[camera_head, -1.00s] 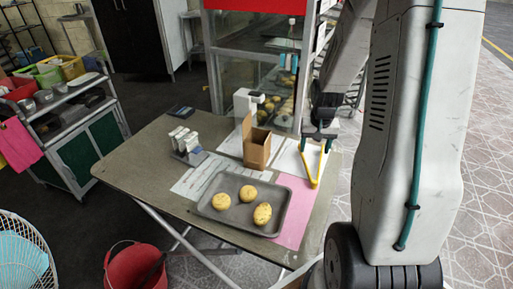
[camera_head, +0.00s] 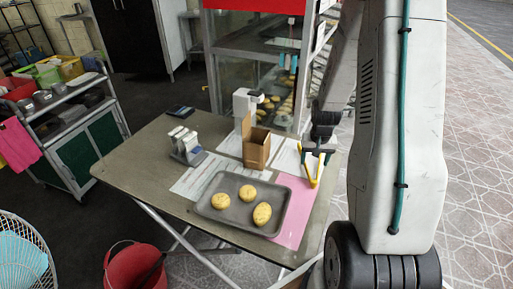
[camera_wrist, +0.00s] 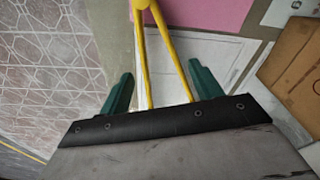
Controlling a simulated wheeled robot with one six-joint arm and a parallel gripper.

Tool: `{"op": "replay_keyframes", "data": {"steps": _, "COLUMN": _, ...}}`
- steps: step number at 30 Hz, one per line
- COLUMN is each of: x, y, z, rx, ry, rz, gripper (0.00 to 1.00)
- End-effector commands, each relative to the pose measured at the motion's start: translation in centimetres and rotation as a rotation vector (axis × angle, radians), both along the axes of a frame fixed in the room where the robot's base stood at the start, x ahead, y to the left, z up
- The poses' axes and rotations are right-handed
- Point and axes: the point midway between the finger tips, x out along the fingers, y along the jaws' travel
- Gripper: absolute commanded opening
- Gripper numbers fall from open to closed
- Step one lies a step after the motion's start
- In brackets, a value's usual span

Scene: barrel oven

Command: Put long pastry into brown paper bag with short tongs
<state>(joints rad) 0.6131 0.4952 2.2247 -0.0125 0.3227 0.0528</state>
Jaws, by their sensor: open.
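The yellow tongs (camera_head: 313,180) stand at the right side of the table, their two arms meeting in a V at the low end. My gripper (camera_head: 317,152) is open above and around their upper part. In the wrist view the tongs (camera_wrist: 146,62) run between my two green fingers (camera_wrist: 160,88), with gaps on both sides. The brown paper bag (camera_head: 257,152) stands upright and open-topped, left of my gripper. Three golden pastries lie on the grey tray: two roundish ones (camera_head: 220,201) (camera_head: 248,193) and a more oval one (camera_head: 262,213).
The grey tray (camera_head: 233,222) lies partly on a pink sheet (camera_head: 295,200). A white device (camera_head: 245,103) stands behind the bag. A metal holder with white-topped containers (camera_head: 187,146) is at the table's left. A glass cabinet (camera_head: 232,75) with more pastries stands behind the table.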

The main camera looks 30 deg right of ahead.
Motion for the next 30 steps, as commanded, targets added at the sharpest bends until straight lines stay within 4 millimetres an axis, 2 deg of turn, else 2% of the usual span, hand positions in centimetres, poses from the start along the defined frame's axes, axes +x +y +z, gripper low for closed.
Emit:
{"op": "replay_keyframes", "data": {"steps": 3, "x": 0.1, "y": -0.1, "z": -1.7, "rx": 0.002, "ry": 0.002, "rz": 0.0, "gripper": 0.64}}
{"op": "replay_keyframes", "data": {"steps": 9, "x": 0.3, "y": -0.2, "z": -3.3, "rx": 0.001, "ry": 0.001, "rz": 0.0, "gripper": 0.64}}
{"op": "replay_keyframes", "data": {"steps": 21, "x": 0.3, "y": -0.3, "z": -3.7, "rx": -0.001, "ry": -0.001, "rz": 0.0, "gripper": 0.64}}
{"op": "replay_keyframes", "data": {"steps": 22, "x": 0.3, "y": -0.3, "z": -3.7, "rx": -0.001, "ry": -0.001, "rz": 0.0, "gripper": 0.62}}
{"op": "replay_keyframes", "data": {"steps": 25, "x": 0.3, "y": -0.3, "z": -3.7, "rx": -0.001, "ry": -0.001, "rz": 0.0, "gripper": 0.34}}
{"op": "replay_keyframes", "data": {"steps": 30, "x": 0.3, "y": -0.3, "z": -3.7, "rx": -0.001, "ry": -0.001, "rz": 0.0, "gripper": 0.33}}
